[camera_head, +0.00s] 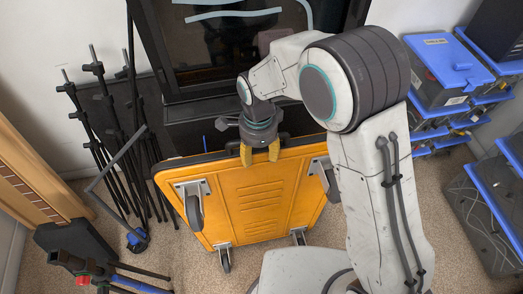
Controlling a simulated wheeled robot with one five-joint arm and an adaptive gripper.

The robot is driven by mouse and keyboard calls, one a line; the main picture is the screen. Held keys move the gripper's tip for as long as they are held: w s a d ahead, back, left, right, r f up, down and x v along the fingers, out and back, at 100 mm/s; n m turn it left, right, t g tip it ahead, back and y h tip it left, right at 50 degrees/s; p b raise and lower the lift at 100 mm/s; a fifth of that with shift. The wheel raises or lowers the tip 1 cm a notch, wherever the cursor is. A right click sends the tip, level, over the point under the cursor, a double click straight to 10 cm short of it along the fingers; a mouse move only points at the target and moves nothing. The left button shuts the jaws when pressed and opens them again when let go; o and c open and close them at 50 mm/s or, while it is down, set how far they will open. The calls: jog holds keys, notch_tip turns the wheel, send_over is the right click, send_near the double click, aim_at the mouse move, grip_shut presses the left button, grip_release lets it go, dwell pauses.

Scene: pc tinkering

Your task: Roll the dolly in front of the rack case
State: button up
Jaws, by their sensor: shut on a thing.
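The orange dolly (262,205) stands tilted up on its edge, with its underside and several caster wheels facing me. My gripper (259,154) is over the dolly's dark upper edge, its yellow fingertips pointing down, and it is shut on that edge. The black rack case (190,92) with a dark glass front stands right behind the dolly. My arm hides part of the dolly's right side and part of the case.
Black stands (108,125) lean by the wall at left. Dark gear with blue parts (85,250) lies at front left. Blue-lidded boxes (445,70) are stacked at right, and a dark crate (485,210) stands at the right edge. Some carpet is bare around the dolly.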

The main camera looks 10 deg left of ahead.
jog(key=shift+s+f, duration=0.1)
jog(key=o, duration=1.3)
notch_tip(320, 180, up, 12)
dwell(0.4)
